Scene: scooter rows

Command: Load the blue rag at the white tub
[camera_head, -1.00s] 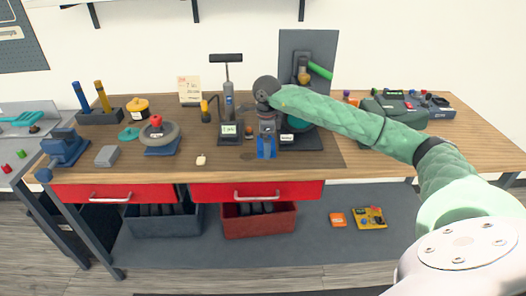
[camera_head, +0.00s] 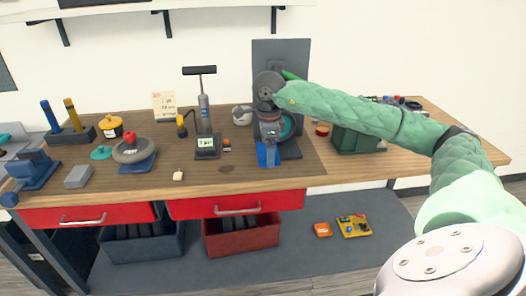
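My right arm reaches in from the right, and its gripper (camera_head: 268,148) points down over the middle of the bench. Blue material shows at the gripper's lower end. I cannot tell whether this is the blue rag or the fingers themselves, nor whether the fingers are open or shut. A small whitish round vessel (camera_head: 242,117), which looks like the white tub, stands just left of the gripper and behind it, apart from it. No other blue cloth is clear on the bench. My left gripper is not in view.
The wooden bench (camera_head: 400,172) carries a black-handled pump (camera_head: 203,115) left of the gripper and a grey upright panel (camera_head: 285,55) behind it. A dark green box (camera_head: 355,140) stands right, partly under my arm. The bench's front right is clear.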

